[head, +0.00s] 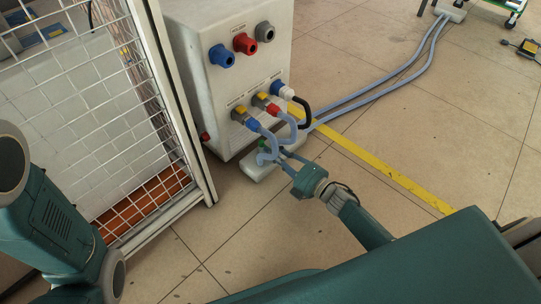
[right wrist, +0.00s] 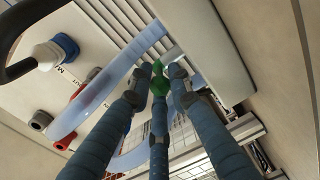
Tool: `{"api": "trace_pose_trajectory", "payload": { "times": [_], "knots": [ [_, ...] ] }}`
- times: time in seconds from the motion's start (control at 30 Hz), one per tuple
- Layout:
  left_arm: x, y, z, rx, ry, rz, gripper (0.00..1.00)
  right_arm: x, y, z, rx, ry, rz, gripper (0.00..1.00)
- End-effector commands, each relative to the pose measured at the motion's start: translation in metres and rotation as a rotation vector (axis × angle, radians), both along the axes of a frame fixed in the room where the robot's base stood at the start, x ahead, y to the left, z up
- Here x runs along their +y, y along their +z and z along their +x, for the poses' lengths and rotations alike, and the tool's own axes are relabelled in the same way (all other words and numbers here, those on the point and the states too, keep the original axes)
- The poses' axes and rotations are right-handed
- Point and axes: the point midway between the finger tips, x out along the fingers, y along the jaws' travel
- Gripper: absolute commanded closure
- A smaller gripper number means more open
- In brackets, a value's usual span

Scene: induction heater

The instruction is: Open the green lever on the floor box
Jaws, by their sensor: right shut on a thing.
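The floor box (head: 258,172) is a low white block on the floor in front of the white cabinet, with blue hoses running to it. Its green lever (head: 263,145) shows as a small green spot near the hoses. In the right wrist view the green lever (right wrist: 159,83) sits between my fingertips. My right gripper (head: 283,157) reaches down to the box from the lower right. Its fingers (right wrist: 163,76) are shut on the green lever, covering part of it. My left arm shows at the left edge; its gripper is out of view.
The white cabinet (head: 215,95) with coloured connectors stands directly behind the box. A white wire-mesh panel (head: 110,130) is at the left. Blue hoses (head: 385,85) and a yellow floor line (head: 385,172) cross the tiles. Open floor lies at the right.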

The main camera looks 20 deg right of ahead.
Motion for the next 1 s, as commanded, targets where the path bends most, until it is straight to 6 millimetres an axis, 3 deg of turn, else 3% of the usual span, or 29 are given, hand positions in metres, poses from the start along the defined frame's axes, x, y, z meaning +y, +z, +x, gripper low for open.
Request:
{"api": "trace_pose_trajectory", "payload": {
  "times": [0.17,0.2,0.23,0.63,1.0],
  "knots": [
    [-0.001,0.0,-0.001,0.001,-0.009,0.0,0.73,-0.001,-0.001,0.0,0.001,-0.003,-0.001,1.0],
    [-0.001,0.0,-0.001,0.001,-0.01,0.0,0.73,-0.001,-0.001,0.0,0.002,-0.003,-0.001,0.78],
    [-0.001,0.0,-0.001,0.001,-0.01,-0.001,0.73,-0.001,-0.001,0.0,0.001,-0.003,-0.001,0.73],
    [0.0,0.0,0.001,0.006,-0.009,-0.004,0.73,-0.004,-0.001,-0.008,0.002,0.0,-0.001,0.73],
    [-0.001,0.0,0.0,0.002,-0.008,-0.002,0.73,-0.036,0.002,-0.074,0.004,0.0,-0.002,0.73]
  ]
}}
